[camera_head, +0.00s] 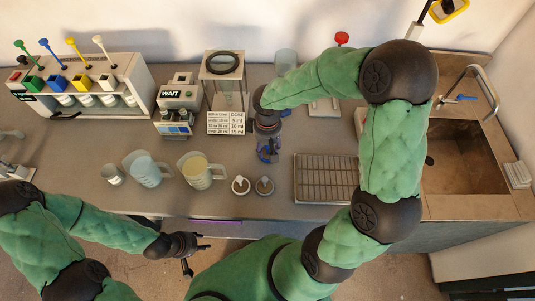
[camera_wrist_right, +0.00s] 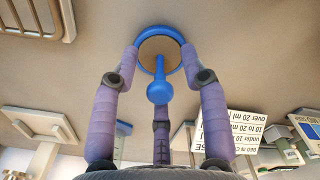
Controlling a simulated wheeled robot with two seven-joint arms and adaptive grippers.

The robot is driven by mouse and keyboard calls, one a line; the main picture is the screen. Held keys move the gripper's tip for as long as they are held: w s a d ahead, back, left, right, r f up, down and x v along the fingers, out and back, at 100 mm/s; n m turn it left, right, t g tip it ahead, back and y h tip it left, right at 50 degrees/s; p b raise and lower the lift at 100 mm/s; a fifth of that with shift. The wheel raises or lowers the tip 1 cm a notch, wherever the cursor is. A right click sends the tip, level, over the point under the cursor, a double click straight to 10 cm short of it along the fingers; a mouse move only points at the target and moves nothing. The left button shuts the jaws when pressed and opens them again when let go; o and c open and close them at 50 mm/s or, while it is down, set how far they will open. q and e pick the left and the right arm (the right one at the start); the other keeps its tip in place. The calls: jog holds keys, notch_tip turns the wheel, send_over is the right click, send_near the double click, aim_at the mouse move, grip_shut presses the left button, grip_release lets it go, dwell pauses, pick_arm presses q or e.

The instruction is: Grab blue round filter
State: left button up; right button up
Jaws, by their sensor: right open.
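The blue round filter (camera_wrist_right: 160,93) has a blue rim, a tan centre and a knobbed blue handle. It lies on the counter in the right wrist view. My right gripper (camera_wrist_right: 160,70) is open, with its purple fingers spread around the filter: one on each side and a third behind the knob. Any contact is unclear. In the head view my right gripper (camera_head: 268,154) is low over the counter and largely covers the filter. My left gripper (camera_head: 190,248) is open and empty, in front of the counter's edge.
Two small white round items (camera_head: 252,185) stand near the front edge. A wire rack (camera_head: 326,178) lies to the right, a sink (camera_head: 465,155) beyond it. Cups and jugs (camera_head: 150,172) stand left. A dosing sign (camera_head: 226,123) and clear-walled stand (camera_head: 224,80) are just behind.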

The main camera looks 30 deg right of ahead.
grip_shut()
jog(key=shift+r, duration=0.15)
